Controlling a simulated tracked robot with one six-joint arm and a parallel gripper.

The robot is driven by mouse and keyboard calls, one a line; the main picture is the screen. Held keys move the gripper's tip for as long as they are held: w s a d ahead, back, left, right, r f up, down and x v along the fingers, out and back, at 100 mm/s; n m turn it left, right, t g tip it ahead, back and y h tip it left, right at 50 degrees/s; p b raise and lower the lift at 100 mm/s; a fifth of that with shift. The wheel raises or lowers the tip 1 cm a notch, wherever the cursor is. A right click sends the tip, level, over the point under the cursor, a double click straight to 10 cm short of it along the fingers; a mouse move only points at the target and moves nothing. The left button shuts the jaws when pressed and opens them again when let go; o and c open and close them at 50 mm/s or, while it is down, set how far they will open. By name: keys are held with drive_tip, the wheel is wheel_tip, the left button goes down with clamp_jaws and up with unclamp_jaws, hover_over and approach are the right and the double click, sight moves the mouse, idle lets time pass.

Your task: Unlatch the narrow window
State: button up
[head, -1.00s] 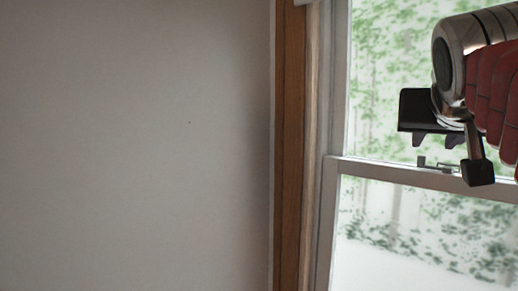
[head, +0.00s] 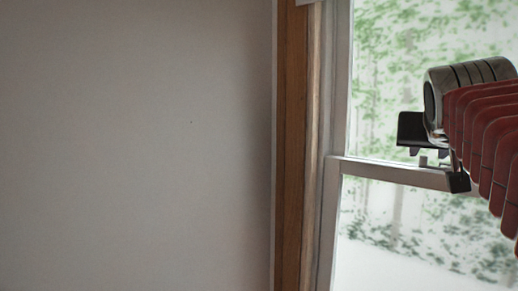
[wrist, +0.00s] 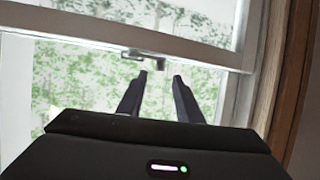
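The narrow window's white horizontal rail (head: 385,173) crosses the right side of the head view. A small grey latch sits on this rail, partly showing as a stub (head: 423,161) just under my gripper (head: 427,152). In the wrist view the latch (wrist: 146,57) lies on the rail's edge, just beyond the tips of my gripper (wrist: 160,74). The two dark fingers are apart with nothing between them. In the wrist view, the fingertips look close to the latch; I cannot tell whether they touch it. My arm hides part of the rail in the head view.
A wooden window trim (head: 291,150) runs upright left of the glass, and a plain grey wall (head: 130,150) fills the left. In the wrist view the trim (wrist: 290,95) is at the right. Blurred greenery shows through the glass.

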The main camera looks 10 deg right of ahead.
sight(424, 157)
drive_tip(key=x, duration=0.5)
drive_tip(key=shift+w+d+f, duration=0.15)
drive_tip(key=shift+w+d, duration=0.05)
drive_tip(key=shift+w, duration=0.1)
drive_tip(key=shift+c, duration=0.5)
clamp_jaws()
